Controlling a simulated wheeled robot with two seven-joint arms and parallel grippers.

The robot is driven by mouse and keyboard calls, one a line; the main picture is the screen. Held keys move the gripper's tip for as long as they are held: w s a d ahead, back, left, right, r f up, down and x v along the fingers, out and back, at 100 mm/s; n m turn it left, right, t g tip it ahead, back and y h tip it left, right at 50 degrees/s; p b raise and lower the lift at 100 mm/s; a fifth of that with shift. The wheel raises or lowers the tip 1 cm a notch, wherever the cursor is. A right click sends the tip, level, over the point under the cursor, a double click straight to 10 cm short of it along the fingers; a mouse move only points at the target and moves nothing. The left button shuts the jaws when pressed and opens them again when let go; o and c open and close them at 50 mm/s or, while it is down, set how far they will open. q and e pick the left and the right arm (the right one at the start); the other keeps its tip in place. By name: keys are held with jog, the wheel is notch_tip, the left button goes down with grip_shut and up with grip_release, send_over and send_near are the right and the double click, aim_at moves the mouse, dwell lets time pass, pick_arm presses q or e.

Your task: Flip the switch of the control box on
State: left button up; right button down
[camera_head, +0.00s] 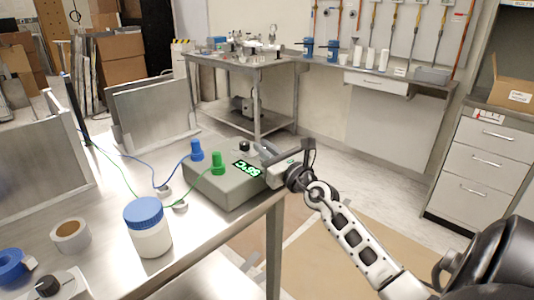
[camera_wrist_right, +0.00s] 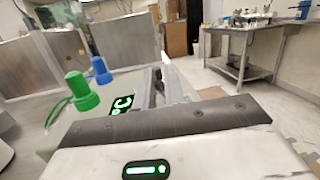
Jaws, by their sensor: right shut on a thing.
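The grey control box (camera_head: 222,188) sits on the metal table's right edge, with a blue connector, a green connector (camera_head: 218,163), a black knob (camera_head: 244,147) and a lit green display (camera_head: 247,169) reading a temperature. My right gripper (camera_head: 264,152) reaches over the box's right side, beside the knob and display. In the right wrist view its fingers (camera_wrist_right: 166,84) are close together beside the display (camera_wrist_right: 122,104). It is shut at the switch, which the fingers mostly hide; the switch's position cannot be told. My left gripper is out of view.
A white jar with a blue lid (camera_head: 148,226), a tape roll (camera_head: 70,235) and a blue roll (camera_head: 12,266) stand on the table left of the box. Blue and green cables run behind. A second table (camera_head: 240,72) stands farther back; open floor lies right.

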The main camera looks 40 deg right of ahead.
jog(key=shift+a+f+n, duration=0.25)
jog(key=shift+n, duration=0.15)
jog(key=c, duration=1.8)
grip_release()
jog(key=shift+c, duration=0.2)
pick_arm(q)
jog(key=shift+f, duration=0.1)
